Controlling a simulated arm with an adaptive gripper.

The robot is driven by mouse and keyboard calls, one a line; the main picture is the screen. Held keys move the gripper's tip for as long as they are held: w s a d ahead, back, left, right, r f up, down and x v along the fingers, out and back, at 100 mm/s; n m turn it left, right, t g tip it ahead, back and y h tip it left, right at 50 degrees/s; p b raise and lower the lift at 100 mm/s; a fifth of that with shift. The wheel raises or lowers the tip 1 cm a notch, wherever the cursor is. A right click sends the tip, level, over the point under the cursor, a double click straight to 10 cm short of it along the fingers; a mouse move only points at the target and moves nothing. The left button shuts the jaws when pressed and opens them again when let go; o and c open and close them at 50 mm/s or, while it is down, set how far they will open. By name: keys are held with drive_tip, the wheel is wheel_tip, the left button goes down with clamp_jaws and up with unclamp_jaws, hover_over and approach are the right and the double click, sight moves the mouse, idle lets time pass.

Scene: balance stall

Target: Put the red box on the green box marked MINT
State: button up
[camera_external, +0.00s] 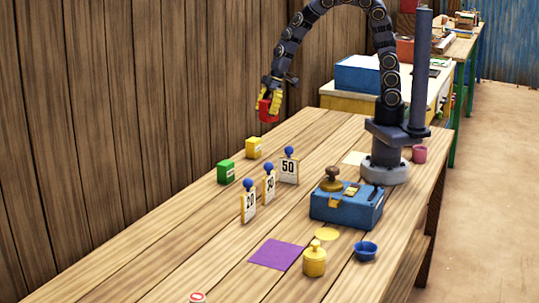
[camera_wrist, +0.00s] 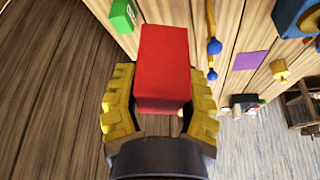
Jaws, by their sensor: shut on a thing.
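My gripper (camera_external: 269,104) is shut on the red box (camera_external: 266,111) and holds it in the air above the far left part of the table, near the wooden wall. In the wrist view the red box (camera_wrist: 162,65) sits between the yellow fingers of my gripper (camera_wrist: 162,105). The green box (camera_external: 226,173) stands on the table, below and to the left of the red box in the outside view. It also shows at the top left of the wrist view (camera_wrist: 123,15). Its white label is too small to read.
A yellow box (camera_external: 254,148) stands beside the green box. Number cards with blue knobs, 20 (camera_external: 249,203), 30 (camera_external: 269,184) and 50 (camera_external: 289,168), stand just to the right. A blue scale (camera_external: 346,208), purple sheet (camera_external: 276,254) and yellow weight (camera_external: 314,262) are farther right and nearer.

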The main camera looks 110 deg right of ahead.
drive_tip(key=w+d+f, duration=0.2)
drive_tip(key=w+f, duration=0.1)
drive_tip(key=w, duration=0.4)
drive_tip(key=shift+w+f, duration=0.3)
drive_tip(key=shift+w, duration=0.05)
drive_tip(key=w+f, duration=0.1)
drive_tip(key=f, duration=0.1)
drive_tip(key=w+f, duration=0.1)
drive_tip(key=w, duration=0.1)
drive_tip(key=w+d+f, duration=0.1)
drive_tip(key=w+f, duration=0.1)
drive_tip(key=shift+f, duration=0.35)
drive_tip(key=shift+w+f, duration=0.2)
drive_tip(key=shift+f, duration=1.6)
drive_tip(key=shift+f, duration=0.15)
drive_tip(key=o, duration=1)
drive_tip(key=shift+o, duration=0.2)
